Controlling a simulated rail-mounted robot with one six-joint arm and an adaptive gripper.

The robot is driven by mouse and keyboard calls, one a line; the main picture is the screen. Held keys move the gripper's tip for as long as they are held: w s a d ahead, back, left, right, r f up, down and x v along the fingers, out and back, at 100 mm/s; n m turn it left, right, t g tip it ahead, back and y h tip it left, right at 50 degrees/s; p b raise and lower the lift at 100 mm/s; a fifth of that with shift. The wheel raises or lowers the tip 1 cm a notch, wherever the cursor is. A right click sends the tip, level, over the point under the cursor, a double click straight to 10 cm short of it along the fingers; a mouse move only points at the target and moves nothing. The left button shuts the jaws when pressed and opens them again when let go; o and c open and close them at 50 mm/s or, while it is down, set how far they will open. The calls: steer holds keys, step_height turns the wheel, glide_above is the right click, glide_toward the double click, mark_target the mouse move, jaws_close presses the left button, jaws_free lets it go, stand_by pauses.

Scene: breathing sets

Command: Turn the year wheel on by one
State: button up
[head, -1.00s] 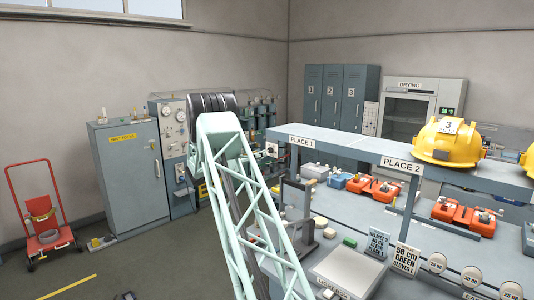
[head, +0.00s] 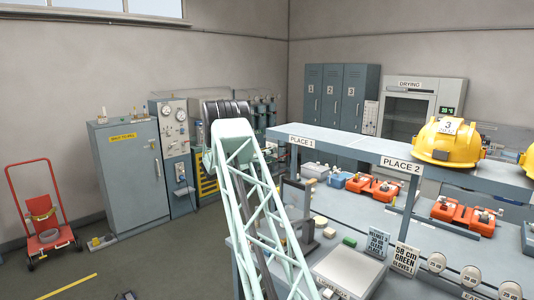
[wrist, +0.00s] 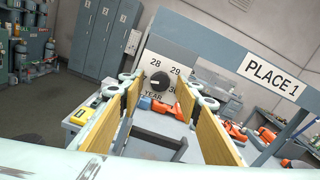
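The year wheel (wrist: 160,81) is a round black knob on a grey plate (wrist: 152,63) marked YEAR, with 28, 29 and 30 around it. In the wrist view it sits between my two fingers, beyond their tips. A small pale mark shows on the knob; I cannot tell exactly which number it points to. My gripper (wrist: 161,94) is open, with a tan-faced finger on each side and nothing visible between the pads. It appears apart from the wheel. In the head view I cannot make out the wheel or my gripper; my lattice arm covers that area.
The PLACE 1 shelf rail (wrist: 235,60) runs close on the right of the wheel. Yellow helmets (head: 448,142) sit on the upper shelf. Lockers (head: 336,97) stand behind.

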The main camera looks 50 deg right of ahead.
steer(key=shift+c, duration=0.7)
steer(key=c, duration=0.7)
steer(key=shift+m+b, duration=0.5)
steer(key=shift+b, duration=0.3)
steer(key=m+b, duration=1.2)
steer(key=b, duration=0.4)
steer(key=shift+w, duration=0.1)
steer(key=shift+m+b, duration=0.4)
steer(key=shift+m, duration=0.1)
steer(key=o, duration=0.8)
